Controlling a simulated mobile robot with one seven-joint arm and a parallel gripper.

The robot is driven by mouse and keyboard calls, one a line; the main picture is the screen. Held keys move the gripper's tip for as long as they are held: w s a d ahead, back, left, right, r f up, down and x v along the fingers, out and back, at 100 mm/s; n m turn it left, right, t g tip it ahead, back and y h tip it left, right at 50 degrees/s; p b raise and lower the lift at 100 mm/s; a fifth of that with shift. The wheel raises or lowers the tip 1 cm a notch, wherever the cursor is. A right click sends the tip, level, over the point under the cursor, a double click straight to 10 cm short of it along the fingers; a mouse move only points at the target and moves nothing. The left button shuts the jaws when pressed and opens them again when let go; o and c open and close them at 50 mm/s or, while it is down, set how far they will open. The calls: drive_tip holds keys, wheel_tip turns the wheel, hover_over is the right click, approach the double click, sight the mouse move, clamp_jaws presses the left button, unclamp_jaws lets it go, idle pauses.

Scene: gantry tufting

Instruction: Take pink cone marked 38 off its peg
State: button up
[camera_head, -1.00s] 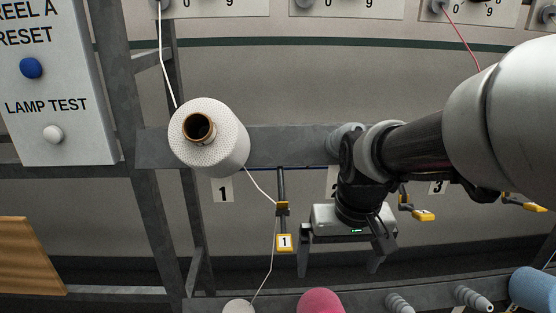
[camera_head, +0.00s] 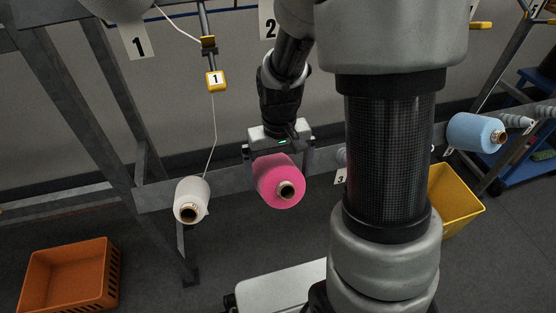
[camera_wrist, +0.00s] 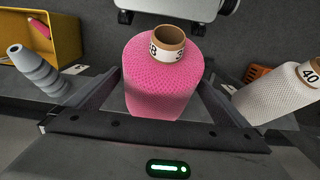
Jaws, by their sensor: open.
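The pink cone (camera_head: 278,183) sits at the lower rail, and its peg is hidden by the cone. In the wrist view the pink cone (camera_wrist: 163,80) shows a label on its tube, partly turned away, with an 8 readable. My gripper (camera_head: 279,155) is behind the pink cone in the head view. In the wrist view my gripper (camera_wrist: 170,105) is open, with one finger on each side of the cone. Gaps show between the fingers and the cone at its upper part. I cannot tell whether they touch lower down.
A white cone (camera_head: 191,200), marked 40 in the wrist view (camera_wrist: 282,97), is beside the pink one. An empty grey peg (camera_wrist: 37,72) is on the other side. A blue cone (camera_head: 474,132), a yellow bin (camera_head: 455,205) and an orange crate (camera_head: 70,275) are farther off.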

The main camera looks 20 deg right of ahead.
drive_tip(key=shift+f, duration=1.3)
drive_tip(key=shift+c, duration=0.4)
drive_tip(key=c, duration=1.8)
drive_tip(key=shift+r, duration=0.1)
drive_tip(key=shift+s+r, duration=0.45)
drive_tip(key=shift+s, duration=0.05)
